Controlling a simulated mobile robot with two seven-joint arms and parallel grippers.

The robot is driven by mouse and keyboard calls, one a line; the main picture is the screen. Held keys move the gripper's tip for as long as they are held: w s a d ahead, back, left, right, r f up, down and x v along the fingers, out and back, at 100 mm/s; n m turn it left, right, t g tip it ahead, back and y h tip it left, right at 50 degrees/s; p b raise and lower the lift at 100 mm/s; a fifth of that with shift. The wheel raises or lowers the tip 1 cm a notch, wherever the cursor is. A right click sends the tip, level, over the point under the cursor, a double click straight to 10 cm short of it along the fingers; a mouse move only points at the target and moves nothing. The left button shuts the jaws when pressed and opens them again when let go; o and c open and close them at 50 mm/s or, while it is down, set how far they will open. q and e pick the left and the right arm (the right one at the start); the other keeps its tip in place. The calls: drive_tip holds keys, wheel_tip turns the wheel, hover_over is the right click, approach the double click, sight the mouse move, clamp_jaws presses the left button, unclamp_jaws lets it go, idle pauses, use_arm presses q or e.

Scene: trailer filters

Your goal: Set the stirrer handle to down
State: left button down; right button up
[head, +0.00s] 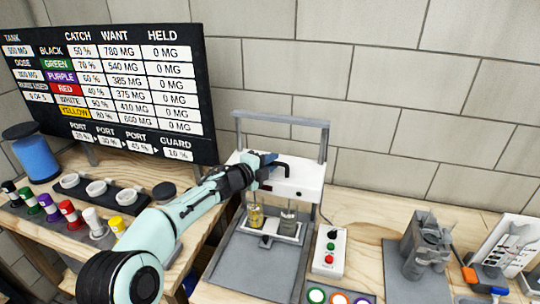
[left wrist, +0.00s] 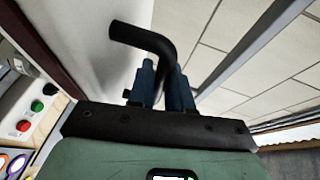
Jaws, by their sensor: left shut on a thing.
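The stirrer stands on the right-hand bench, with a white head (head: 305,178) in a grey upright frame (head: 323,140). Its black bent handle (head: 284,166) is at the front of the head. My left gripper (head: 266,172) reaches in from the left and is shut on the handle. In the left wrist view the handle (left wrist: 130,34) passes between the blue fingers of my left gripper (left wrist: 163,80), and its bent end sticks out beyond them. A yellowish jar (head: 256,217) and a grey jar (head: 288,222) stand below the head. My right gripper is not in view.
A control box (head: 329,251) with coloured buttons stands right of the stirrer. A grey metal fixture (head: 426,243) is farther right. A black display board (head: 110,85) stands behind the left bench, with several coloured bottles and a blue cylinder (head: 36,157) in front.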

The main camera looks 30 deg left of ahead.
use_arm(q)
wheel_tip(320, 180, down, 3)
drive_tip(key=shift+f+b, duration=0.1)
drive_tip(key=shift+b, duration=0.6)
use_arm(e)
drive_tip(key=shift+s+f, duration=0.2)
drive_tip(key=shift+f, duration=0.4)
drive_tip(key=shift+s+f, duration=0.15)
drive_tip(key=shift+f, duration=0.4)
use_arm(q)
drive_tip(key=c, duration=1.1)
unclamp_jaws()
drive_tip(key=shift+s, duration=0.2)
drive_tip(key=b+v, duration=0.1)
drive_tip(key=v, duration=1.2)
drive_tip(key=shift+a, duration=0.15)
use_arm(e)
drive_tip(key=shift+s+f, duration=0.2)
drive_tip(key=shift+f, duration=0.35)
